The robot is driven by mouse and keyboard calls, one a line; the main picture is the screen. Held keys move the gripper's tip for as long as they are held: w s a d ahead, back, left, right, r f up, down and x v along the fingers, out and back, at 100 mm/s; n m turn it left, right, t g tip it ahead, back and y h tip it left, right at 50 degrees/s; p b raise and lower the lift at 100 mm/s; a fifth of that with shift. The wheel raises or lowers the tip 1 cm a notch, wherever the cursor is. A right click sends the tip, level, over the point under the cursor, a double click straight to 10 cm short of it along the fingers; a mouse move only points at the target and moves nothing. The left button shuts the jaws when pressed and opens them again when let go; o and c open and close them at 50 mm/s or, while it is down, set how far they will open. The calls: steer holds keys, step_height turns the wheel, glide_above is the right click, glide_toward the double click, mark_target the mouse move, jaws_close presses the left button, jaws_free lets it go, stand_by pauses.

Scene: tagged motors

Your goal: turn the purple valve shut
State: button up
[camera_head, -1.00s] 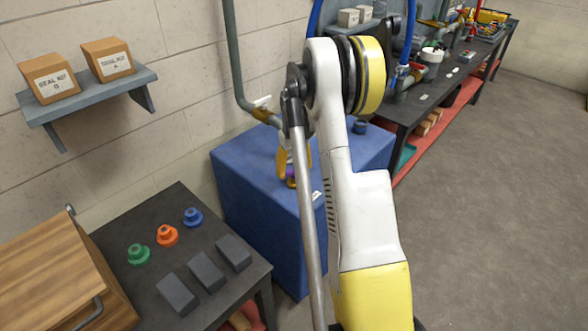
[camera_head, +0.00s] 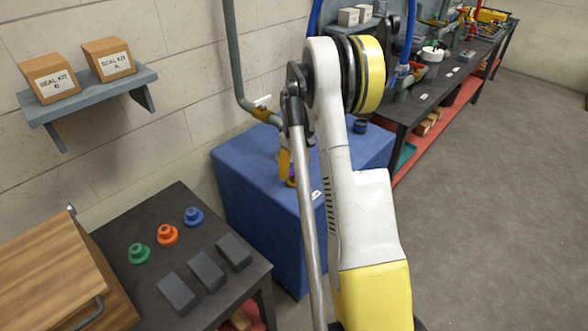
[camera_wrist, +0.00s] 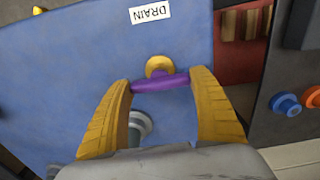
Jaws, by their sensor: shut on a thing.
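The purple valve handle (camera_wrist: 160,84) lies crosswise in the wrist view, on a round brass fitting (camera_wrist: 159,66) at the blue cabinet's face.
The blue cabinet (camera_head: 245,180) stands against the wall, with a pipe (camera_head: 236,60) coming down behind it. A dark table (camera_head: 125,215) at left holds green, orange and blue knobs and dark blocks. A long workbench (camera_head: 440,85) stands at back right. The floor at right is clear.

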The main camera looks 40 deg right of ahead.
mark_target(294, 168)
steer(key=o, duration=1.2)
steer(key=shift+c, duration=0.2)
step_height(294, 168, up, 12)
